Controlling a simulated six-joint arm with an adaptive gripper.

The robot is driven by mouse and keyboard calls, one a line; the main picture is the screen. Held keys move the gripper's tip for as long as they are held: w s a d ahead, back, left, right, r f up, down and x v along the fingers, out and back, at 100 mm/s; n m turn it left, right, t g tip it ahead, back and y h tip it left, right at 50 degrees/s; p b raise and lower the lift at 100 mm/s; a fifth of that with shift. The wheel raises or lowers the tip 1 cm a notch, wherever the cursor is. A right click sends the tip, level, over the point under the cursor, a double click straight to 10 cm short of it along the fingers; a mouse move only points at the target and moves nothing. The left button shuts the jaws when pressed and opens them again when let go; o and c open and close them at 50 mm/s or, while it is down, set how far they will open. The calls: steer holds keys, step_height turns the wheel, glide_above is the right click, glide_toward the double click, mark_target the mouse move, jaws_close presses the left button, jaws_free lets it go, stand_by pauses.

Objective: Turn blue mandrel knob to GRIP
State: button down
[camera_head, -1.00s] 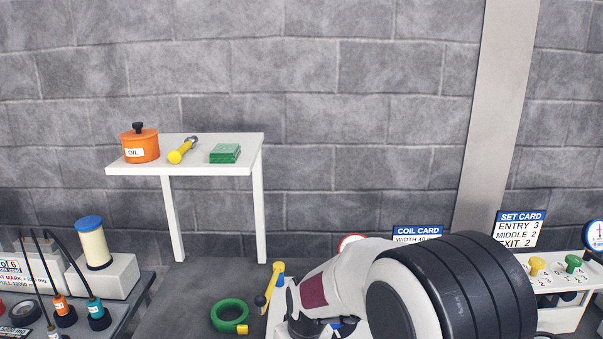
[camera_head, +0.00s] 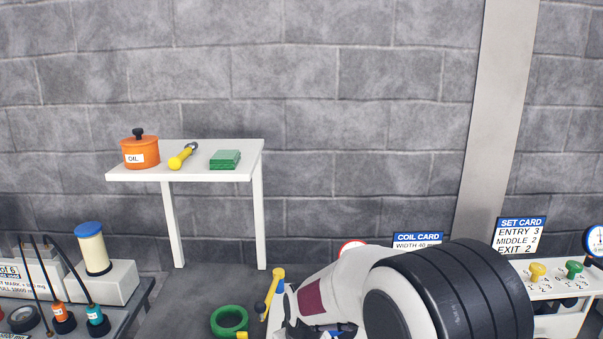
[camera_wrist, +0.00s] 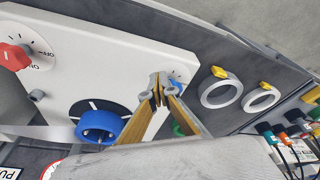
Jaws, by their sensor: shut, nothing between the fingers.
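A small blue knob (camera_wrist: 174,87) sits on a white panel (camera_wrist: 110,55) in the wrist view, with tick marks beside it; its lettering is unreadable. My gripper (camera_wrist: 160,90) is shut and empty, its fingertips at the knob and hiding part of it. I cannot tell whether they touch it. A larger blue round part (camera_wrist: 100,126) stands on a black disc on the same panel, left of the fingers. In the head view my arm hides most of this panel and the gripper.
A red knob (camera_wrist: 14,56) with ON and OFF marks is at the panel's left. Two grey rings with yellow tabs (camera_wrist: 220,90) lie right of the panel. In the head view, a green ring (camera_head: 230,321) and a yellow-handled part (camera_head: 274,283) are left of my arm.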

steer(key=shift+s+a, duration=0.5)
steer(key=shift+a, duration=0.4)
steer(key=shift+s+d, duration=0.2)
steer(key=shift+s, duration=0.2)
stand_by(0.6)
steer(key=shift+r, duration=0.15)
steer(key=shift+w+a+v, duration=0.1)
steer(key=shift+w+v, duration=0.1)
steer(key=shift+v, duration=0.75)
steer(key=shift+w+a+v, duration=0.15)
steer(key=shift+w+v, duration=0.05)
steer(key=shift+v, duration=0.75)
steer(key=shift+w+a+v, duration=0.1)
steer(key=shift+w+v, duration=0.1)
steer(key=shift+v, duration=0.7)
steer(key=shift+s+r, duration=0.1)
steer(key=shift+r, duration=0.05)
steer(key=s+d+r+m+t, duration=0.1)
steer(key=s+d+r+m, duration=0.1)
steer(key=s+d+r, duration=0.2)
steer(key=s+d+r+m+t+h, duration=0.1)
steer(key=s+d+r, duration=0.3)
steer(key=s+d, duration=0.5)
steer(key=s+d+r+m+t, duration=0.1)
steer(key=s+d+r+m, duration=0.2)
steer(key=s, duration=0.9)
steer(key=shift+s+d+r, duration=0.25)
steer(key=shift+d+r, duration=0.7)
steer(key=shift+d, duration=1.25)
